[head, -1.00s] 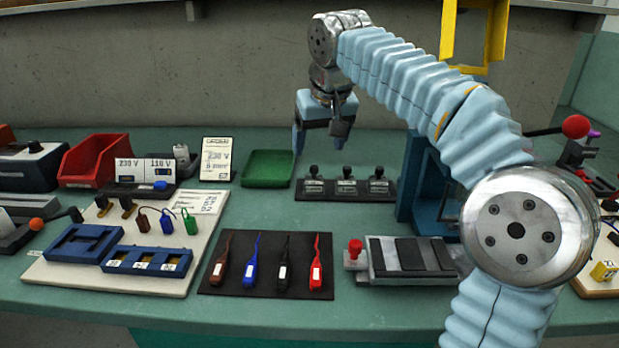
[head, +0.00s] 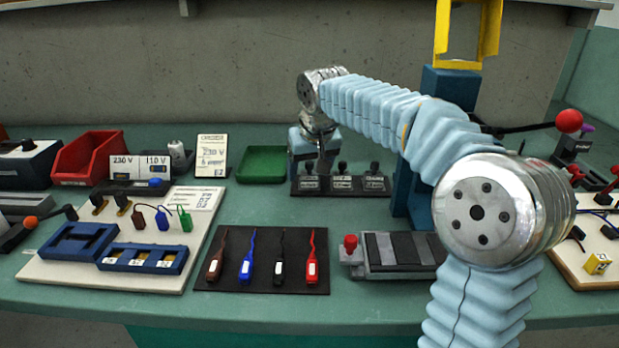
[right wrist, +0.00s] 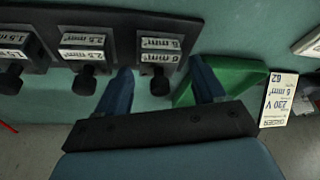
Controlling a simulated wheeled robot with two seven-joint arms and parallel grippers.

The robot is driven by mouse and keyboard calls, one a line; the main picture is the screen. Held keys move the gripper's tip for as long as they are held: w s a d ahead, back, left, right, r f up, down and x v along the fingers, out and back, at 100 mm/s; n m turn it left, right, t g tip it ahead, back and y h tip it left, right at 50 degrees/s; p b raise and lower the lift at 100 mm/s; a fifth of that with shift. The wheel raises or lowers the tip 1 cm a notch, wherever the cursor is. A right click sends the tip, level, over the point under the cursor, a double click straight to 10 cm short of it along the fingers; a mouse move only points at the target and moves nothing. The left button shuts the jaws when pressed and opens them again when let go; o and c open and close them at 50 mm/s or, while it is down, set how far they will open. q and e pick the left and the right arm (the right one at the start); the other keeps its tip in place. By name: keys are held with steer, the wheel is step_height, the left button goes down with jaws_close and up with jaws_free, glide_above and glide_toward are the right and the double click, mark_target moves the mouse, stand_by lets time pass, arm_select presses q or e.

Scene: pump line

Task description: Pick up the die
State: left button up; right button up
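Three dies with black knobs stand in a row on a black rack (head: 345,193). The labels in the right wrist view read 1.5, 2.5 and 6 mm². The 6 mm² die (right wrist: 160,50) is the one nearest the green tray; it is the leftmost die (head: 309,183) in the head view. My right gripper (right wrist: 161,72) is open and empty, its blue fingers either side of the 6 mm² die's knob (right wrist: 160,86). In the head view my right gripper (head: 312,155) is low over the rack's left end, its fingertips partly hidden. My left gripper is not in view.
A green tray (head: 263,165) lies left of the rack, close to one finger. An order card (head: 211,156) reading 230 V, 6 mm² stands behind. A blue frame stands right of the rack. A black mat (head: 262,272) with several coloured leads lies in front.

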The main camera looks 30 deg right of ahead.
mark_target(310, 163)
steer(key=c, duration=1.2)
steer(key=shift+r, duration=0.45)
step_height(310, 163, up, 3)
steer(key=shift+f, duration=0.2)
steer(key=s+a+r, duration=0.1)
steer(key=s+r, duration=0.3)
steer(key=s, duration=0.3)
steer(key=s+a+r+b, duration=0.1)
steer(key=s+r, duration=0.4)
steer(key=s, duration=0.1)
steer(key=shift+s+a+r, duration=0.25)
steer(key=shift+s+r, duration=0.05)
steer(key=shift+s, duration=0.1)
